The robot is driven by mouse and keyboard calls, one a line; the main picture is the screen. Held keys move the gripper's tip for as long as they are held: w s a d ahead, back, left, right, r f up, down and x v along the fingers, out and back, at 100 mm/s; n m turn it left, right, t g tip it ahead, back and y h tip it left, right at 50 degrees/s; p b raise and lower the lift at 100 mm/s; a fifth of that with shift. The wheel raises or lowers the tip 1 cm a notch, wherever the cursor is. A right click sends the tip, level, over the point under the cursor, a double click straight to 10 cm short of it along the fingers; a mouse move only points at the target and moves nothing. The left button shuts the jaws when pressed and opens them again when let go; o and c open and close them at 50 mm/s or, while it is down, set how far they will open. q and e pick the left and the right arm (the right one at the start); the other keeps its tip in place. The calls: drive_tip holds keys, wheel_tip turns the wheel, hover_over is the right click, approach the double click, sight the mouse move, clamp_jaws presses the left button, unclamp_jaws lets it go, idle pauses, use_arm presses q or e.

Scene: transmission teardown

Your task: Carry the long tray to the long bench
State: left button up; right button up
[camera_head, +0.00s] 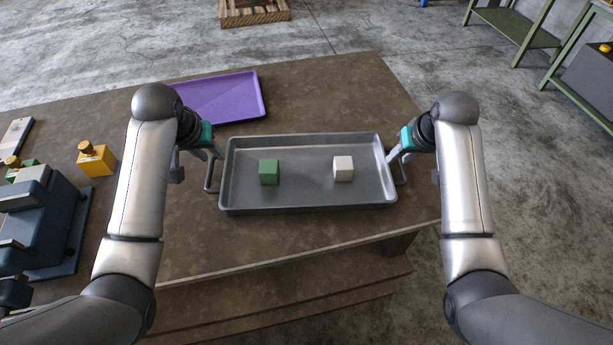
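The long grey metal tray (305,200) lies flat on the brown table (330,85) in front of me, with a loop handle at each short end. A green cube (269,172) sits in its left half and a white cube (343,168) in its right half. My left gripper (215,157) is at the left handle, and my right gripper (394,158) is at the right handle. The fingers are small and partly covered by my arms, so I cannot tell whether they are shut on the handles. I cannot tell which surface is the long bench.
A purple tray (235,98) lies behind on the table. A yellow block with a knob (97,160) and a dark blue machine (45,220) stand at the left. A wooden pallet (254,12) is on the floor beyond. Green-framed benches (518,22) stand at the upper right, across open floor.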

drive_tip(key=shift+v, duration=1.6)
drive_tip(key=shift+f, duration=0.1)
